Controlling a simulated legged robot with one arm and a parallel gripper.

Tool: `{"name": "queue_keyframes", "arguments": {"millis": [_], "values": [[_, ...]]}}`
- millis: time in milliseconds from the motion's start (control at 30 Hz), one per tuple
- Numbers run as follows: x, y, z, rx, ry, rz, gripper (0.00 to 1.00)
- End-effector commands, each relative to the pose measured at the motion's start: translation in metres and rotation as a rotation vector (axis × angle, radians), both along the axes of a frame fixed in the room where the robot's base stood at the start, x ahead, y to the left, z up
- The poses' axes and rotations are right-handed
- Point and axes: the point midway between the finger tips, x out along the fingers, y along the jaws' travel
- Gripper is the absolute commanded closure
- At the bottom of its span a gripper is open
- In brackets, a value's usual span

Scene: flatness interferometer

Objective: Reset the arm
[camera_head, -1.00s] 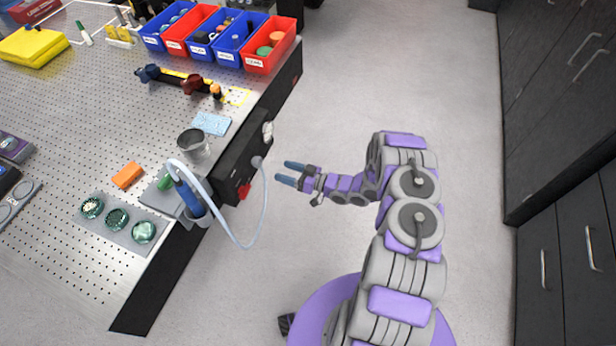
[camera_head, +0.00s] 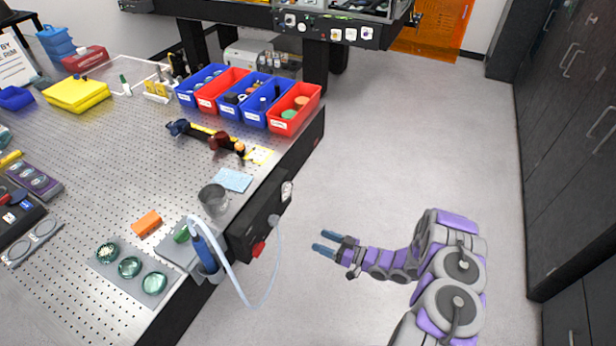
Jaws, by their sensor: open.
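My arm is purple and grey and reaches in from the lower right. My gripper (camera_head: 326,242) has two blue-grey fingers that point left. It is open and empty, over the grey floor to the right of the bench. A gap separates the fingertips from the bench's side and the looped white hose (camera_head: 274,270).
The perforated bench (camera_head: 110,190) fills the left, with a metal cup (camera_head: 213,199), a blue handheld tool (camera_head: 204,246) in a holder and blue and red bins (camera_head: 294,108). Dark cabinets (camera_head: 565,150) stand at the right. The floor between (camera_head: 410,140) is clear.

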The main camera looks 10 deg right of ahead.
Motion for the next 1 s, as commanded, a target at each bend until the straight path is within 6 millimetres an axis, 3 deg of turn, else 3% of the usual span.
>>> {"name": "queue_keyframes", "arguments": {"millis": [267, 500, 767, 1000], "values": [[0.01, -0.006, 0.001, -0.056, 0.012, -0.014, 0.3], [0.056, -0.044, 0.012, -0.348, 0.088, -0.104, 0.3], [0.094, -0.097, 0.053, -0.652, 0.192, -0.254, 0.3], [0.102, -0.137, 0.109, -0.869, 0.31, -0.406, 0.3]]}}
